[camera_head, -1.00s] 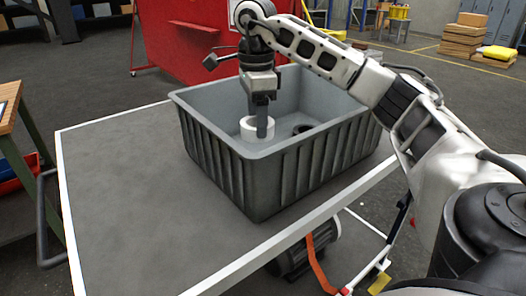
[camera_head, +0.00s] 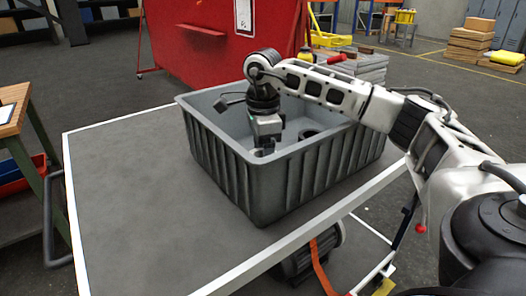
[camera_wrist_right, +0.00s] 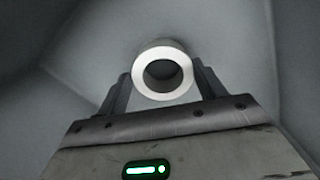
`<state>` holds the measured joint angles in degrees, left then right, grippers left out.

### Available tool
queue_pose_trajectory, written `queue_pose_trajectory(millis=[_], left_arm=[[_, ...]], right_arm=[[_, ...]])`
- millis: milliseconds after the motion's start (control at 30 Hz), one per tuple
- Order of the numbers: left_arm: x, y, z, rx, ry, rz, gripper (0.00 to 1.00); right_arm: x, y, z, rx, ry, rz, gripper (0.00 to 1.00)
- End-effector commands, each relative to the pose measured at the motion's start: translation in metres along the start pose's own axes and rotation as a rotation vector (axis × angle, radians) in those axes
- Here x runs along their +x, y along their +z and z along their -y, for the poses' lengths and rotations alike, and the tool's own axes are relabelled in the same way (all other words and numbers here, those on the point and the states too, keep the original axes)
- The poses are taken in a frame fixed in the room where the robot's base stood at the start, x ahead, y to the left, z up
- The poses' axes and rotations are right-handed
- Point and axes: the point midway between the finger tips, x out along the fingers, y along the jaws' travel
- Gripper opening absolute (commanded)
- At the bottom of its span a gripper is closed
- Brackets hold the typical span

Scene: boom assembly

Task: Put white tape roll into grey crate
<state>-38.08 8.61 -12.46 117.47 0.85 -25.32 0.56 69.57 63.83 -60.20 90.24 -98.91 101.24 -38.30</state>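The grey crate (camera_head: 255,185) stands on the table, open at the top. My right gripper (camera_head: 264,150) reaches down inside it, near its left part; the fingertips are mostly hidden by the crate's near wall. In the right wrist view the white tape roll (camera_wrist_right: 138,72) sits between the two fingers of the right gripper (camera_wrist_right: 163,78), which appear to touch its sides. The roll's round hole faces the camera. The grey crate's inside (camera_wrist_right: 220,40) surrounds it; whether the roll touches the floor cannot be told. The roll is hidden in the head view. My left gripper is not in view.
A dark round object (camera_head: 308,133) lies in the crate, right of the gripper. The table (camera_head: 130,200) is bare left of the crate. A red panel (camera_head: 215,40) stands behind. A wooden-topped bench (camera_head: 14,110) is at the left edge.

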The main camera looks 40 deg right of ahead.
Motion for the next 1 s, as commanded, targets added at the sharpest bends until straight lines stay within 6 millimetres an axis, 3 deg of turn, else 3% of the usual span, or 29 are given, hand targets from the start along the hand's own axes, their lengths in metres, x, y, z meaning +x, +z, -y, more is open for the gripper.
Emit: queue_pose_trajectory(millis=[267, 433, 800, 1000], left_arm=[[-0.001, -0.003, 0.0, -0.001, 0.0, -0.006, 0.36], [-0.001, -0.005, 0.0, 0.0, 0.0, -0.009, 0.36], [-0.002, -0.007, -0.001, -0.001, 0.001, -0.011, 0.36], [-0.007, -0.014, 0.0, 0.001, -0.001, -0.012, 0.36]], right_arm=[[0.0, 0.0, 0.0, 0.0, 0.0, 0.0, 0.78], [-0.011, 0.001, 0.001, 0.0, -0.003, 0.003, 0.78], [-0.089, 0.001, 0.001, 0.0, -0.004, 0.003, 0.78], [-0.118, 0.0, 0.001, 0.0, -0.002, 0.0, 0.78]])
